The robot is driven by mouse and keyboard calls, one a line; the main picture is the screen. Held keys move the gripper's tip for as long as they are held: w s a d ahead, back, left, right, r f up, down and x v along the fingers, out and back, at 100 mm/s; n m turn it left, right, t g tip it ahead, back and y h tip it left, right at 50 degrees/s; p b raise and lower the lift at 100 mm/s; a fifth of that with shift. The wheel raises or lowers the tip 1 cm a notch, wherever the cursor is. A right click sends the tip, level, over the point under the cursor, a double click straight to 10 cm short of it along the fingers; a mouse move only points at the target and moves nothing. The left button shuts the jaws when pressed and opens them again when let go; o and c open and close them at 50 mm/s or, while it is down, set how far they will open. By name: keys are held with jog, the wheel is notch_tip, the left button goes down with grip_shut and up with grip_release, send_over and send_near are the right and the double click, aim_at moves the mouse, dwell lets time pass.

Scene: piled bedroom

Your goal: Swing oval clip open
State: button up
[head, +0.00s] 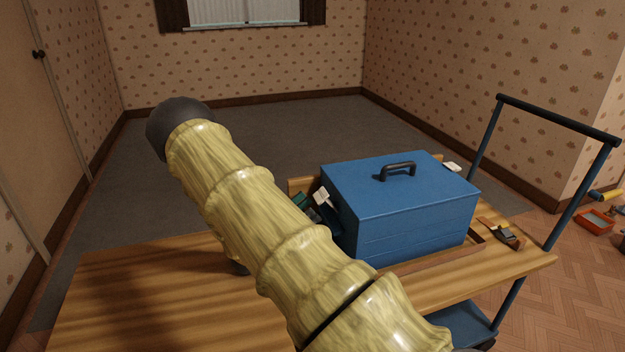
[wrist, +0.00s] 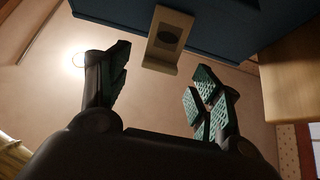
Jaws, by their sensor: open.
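The oval clip (wrist: 171,37) is a pale beige plate with a dark oval on its face. It is on the side of the blue toolbox (head: 405,208), with its free end sticking out in the wrist view. In the head view a pale bit of it (head: 320,195) shows at the box's left end. My gripper (wrist: 161,62) is open, with one green-padded finger on each side of the clip's end and gaps to both. It shows only partly in the head view (head: 311,209), behind my arm. The toolbox lid is shut, its black handle (head: 398,171) on top.
Small dark and pale items (head: 506,236) lie right of the box. The left of the top looks clear. A red tray (head: 595,221) sits on the floor.

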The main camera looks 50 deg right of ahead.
jog(key=w+a, duration=0.6)
jog(key=a, duration=0.4)
jog(key=shift+w, duration=0.15)
